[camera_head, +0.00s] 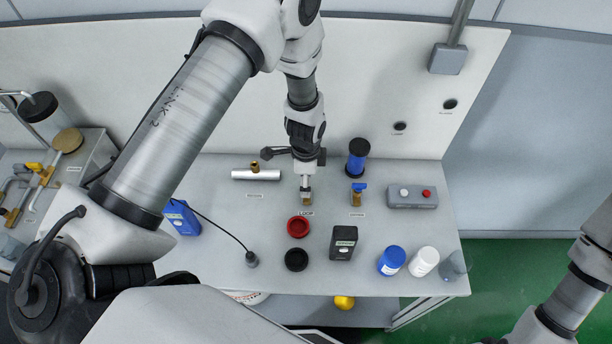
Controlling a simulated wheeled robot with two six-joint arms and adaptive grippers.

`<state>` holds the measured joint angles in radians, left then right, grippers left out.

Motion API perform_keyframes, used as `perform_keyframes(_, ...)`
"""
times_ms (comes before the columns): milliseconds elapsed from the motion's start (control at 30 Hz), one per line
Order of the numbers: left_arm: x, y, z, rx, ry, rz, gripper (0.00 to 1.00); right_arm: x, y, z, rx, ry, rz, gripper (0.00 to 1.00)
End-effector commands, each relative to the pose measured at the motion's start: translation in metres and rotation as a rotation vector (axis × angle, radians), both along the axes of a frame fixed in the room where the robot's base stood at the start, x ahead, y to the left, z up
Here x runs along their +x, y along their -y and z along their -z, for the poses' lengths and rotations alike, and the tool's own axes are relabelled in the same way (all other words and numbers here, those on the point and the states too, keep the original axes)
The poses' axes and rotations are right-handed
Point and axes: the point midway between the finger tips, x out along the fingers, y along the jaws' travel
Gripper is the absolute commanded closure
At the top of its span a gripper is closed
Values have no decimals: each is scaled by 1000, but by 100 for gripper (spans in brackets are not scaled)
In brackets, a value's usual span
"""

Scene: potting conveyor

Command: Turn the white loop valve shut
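The loop valve (305,198) stands on the grey bench behind the LOOP label (306,213). Its brass body shows below a pale upper part. My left gripper (305,161) is directly above and behind the valve in the picture, and overlaps its top. Dark gripper parts stick out to the left and right. The fingertips are small and partly hidden, so I cannot tell whether they touch the handle or how far they are closed. The handle's angle is also unclear. My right arm is at the lower right, and its gripper is outside the picture.
A blue-handled brass valve (358,193) stands to the right, before a blue-black cylinder (357,160). A white pipe (255,175) lies left. Red (298,227) and black rings, a dark meter (344,243) and bottles (391,261) stand in front. A button box (412,196) is further right.

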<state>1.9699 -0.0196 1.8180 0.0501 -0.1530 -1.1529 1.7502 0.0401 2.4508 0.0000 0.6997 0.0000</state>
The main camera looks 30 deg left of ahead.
Motion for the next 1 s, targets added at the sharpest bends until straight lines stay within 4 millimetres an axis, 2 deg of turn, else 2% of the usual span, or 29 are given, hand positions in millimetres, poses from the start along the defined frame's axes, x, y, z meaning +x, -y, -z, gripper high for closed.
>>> perform_keyframes(100, 0, 0, 11, 0, 0, 0, 32, 0, 0, -4, 0, 1, 0, 60)
perform_keyframes(333, 0, 0, 14, 0, 1, 0, 32, 0, 0, -3, 0, 1, 0, 60)
perform_keyframes(367, 0, 0, 14, 0, 1, 0, 39, 0, 0, -3, 0, 1, 0, 60)
perform_keyframes(500, 0, 0, 14, 0, 0, 0, 89, 0, 0, -3, 0, 1, 0, 60)
perform_keyframes(533, 0, 0, 14, 0, 0, 0, 92, 0, 0, -3, 0, 1, 0, 60)
perform_keyframes(1000, -1, 0, 15, 0, -2, -14, 92, 0, 0, -2, 0, 1, 0, 60)
